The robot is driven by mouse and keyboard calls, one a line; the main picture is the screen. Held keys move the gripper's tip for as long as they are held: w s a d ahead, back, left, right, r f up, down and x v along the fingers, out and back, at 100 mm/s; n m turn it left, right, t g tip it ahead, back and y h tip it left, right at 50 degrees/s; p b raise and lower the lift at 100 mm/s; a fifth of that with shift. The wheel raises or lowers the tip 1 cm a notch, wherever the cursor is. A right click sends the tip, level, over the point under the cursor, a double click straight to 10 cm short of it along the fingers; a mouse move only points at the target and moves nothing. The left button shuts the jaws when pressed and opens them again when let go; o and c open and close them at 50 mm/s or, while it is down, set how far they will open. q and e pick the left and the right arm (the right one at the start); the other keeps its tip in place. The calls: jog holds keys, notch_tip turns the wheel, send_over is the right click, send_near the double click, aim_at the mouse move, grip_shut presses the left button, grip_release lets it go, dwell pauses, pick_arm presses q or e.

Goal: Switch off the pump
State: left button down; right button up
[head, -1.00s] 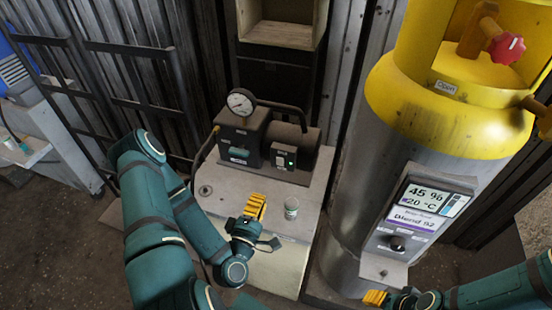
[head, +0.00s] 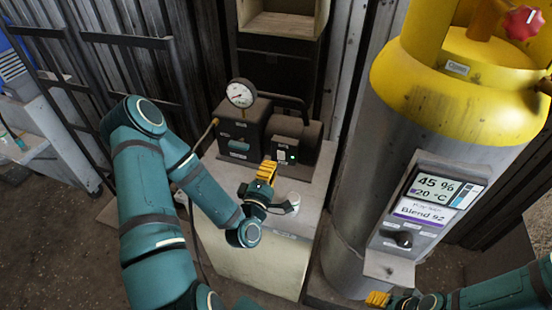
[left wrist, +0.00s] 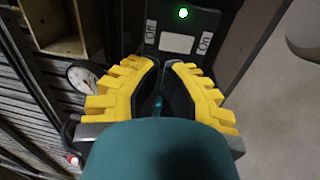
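The pump (head: 240,135) is a dark box with a round gauge (head: 241,94) on a pale stand. Its switch box (head: 284,150) faces me with a lit green lamp. In the left wrist view the white switch plate (left wrist: 177,43) lies between an "Off" label (left wrist: 151,31) on the left and an "On" label (left wrist: 205,42) on the right; the green lamp (left wrist: 183,13) is above it. My left gripper (head: 268,166) is empty, its yellow fingertips together, just in front of and below the switch box. My right gripper (head: 376,298) is low by the tank; its opening is unclear.
A large steel tank (head: 350,190) with a yellow top and a display panel (head: 433,192) stands to the right. A wooden-lined box (head: 284,25) is behind the pump.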

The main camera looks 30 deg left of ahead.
aim_at(278, 151)
pick_arm(q)
jog(key=shift+x, duration=2.65)
jog(key=shift+r, duration=0.1)
